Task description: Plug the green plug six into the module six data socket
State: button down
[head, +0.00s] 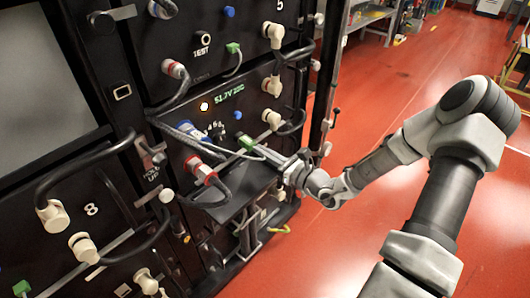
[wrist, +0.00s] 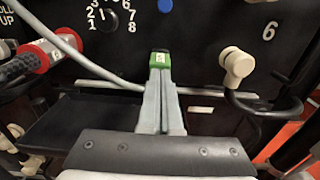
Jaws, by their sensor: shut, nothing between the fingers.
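The green plug (wrist: 160,62) shows in the wrist view at the panel face marked 6, just beyond my fingertips. It also shows in the head view as a green block (head: 246,141) on the module with the lit 51.7V display. A grey cable (wrist: 75,62) runs from the upper left to beside the plug. My gripper (wrist: 161,74) is shut with nothing between its fingers, its tips at or against the plug's near end; I cannot tell whether they touch. The data socket is hidden behind the plug, and the depth of seating cannot be told.
A red-and-white connector (wrist: 48,55) stands left of my gripper, and a cream elbow connector (wrist: 237,65) with a black cable stands right. A rotary dial (wrist: 107,20) is above left. A dark shelf (head: 241,196) lies below. Open red floor (head: 340,240) is at right.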

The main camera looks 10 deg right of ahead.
jog(key=shift+w+a, duration=0.35)
jog(key=shift+w, duration=0.1)
jog(key=shift+p+v, duration=0.85)
jog(key=shift+v, duration=1.6)
